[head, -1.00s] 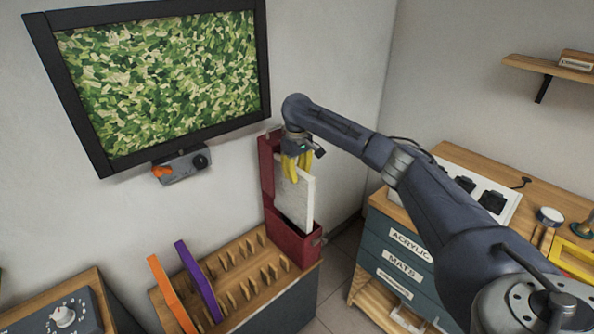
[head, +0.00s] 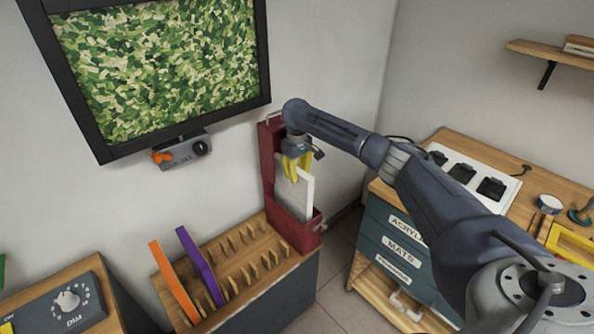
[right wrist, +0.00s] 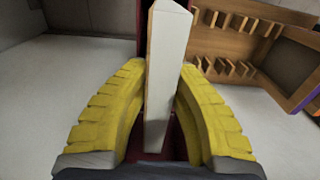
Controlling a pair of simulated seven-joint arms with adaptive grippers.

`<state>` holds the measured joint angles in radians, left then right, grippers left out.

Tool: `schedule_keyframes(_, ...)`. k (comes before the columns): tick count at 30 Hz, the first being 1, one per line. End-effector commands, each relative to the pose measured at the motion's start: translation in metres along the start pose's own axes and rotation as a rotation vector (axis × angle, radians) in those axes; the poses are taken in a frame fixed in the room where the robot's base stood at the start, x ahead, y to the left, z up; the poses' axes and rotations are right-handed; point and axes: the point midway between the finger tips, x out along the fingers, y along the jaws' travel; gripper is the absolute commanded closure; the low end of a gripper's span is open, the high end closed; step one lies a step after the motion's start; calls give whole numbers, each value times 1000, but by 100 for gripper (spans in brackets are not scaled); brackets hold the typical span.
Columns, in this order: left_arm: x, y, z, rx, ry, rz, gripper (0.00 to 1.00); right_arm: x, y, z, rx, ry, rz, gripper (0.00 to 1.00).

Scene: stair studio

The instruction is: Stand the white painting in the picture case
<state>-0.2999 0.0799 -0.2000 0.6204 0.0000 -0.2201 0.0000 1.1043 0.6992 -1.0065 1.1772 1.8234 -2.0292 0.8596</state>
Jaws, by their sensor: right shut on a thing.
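The white painting (head: 294,200) is a thin white panel standing upright. My right gripper (head: 298,165), with yellow ribbed fingers, is shut on its upper part. The dark red picture case (head: 292,232) stands open at the right end of the wooden rack unit, with a tall back and a lower front. The painting's lower part is hidden behind the case's front wall, so its bottom edge cannot be seen. In the right wrist view the painting's pale edge (right wrist: 165,75) runs between both fingers, with red case walls around it. My left gripper is not in view.
An orange panel (head: 174,284) and a purple panel (head: 199,265) stand in the slotted wooden rack (head: 240,268) left of the case. A large framed green picture (head: 160,75) hangs above. A drawer cabinet (head: 383,250) stands to the right, beneath my right arm.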

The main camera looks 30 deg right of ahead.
Motion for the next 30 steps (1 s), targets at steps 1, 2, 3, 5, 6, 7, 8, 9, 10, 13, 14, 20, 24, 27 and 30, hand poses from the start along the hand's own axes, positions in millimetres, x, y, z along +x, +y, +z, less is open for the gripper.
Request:
schedule_keyframes(1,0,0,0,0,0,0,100,3,0,0,1,-1,0,100)
schedule_keyframes(2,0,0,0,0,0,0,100,5,0,0,1,-1,0,100)
schedule_keyframes(3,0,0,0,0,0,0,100,7,0,0,1,-2,0,100)
schedule_keyframes(5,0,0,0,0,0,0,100,11,0,0,0,-2,-1,100)
schedule_keyframes(6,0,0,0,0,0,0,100,13,0,0,0,-1,-1,100)
schedule_keyframes(7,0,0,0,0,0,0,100,15,0,0,0,-1,-1,100)
schedule_keyframes(8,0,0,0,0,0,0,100,17,0,0,0,-1,0,100)
schedule_keyframes(9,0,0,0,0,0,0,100,19,0,0,0,-1,0,100)
schedule_keyframes(10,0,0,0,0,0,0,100,21,0,0,0,-1,0,100)
schedule_keyframes(13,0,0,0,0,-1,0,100,26,0,0,0,0,-1,100)
schedule_keyframes(14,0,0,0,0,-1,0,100,28,-1,0,0,0,-1,100)
schedule_keyframes(20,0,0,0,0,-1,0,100,40,-1,0,0,-2,-1,100)
schedule_keyframes(24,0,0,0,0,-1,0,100,48,-1,0,-1,-1,-1,100)
schedule_keyframes(27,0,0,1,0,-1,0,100,54,0,0,0,-1,0,100)
schedule_keyframes(30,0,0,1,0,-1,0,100,60,0,0,1,-1,-1,100)
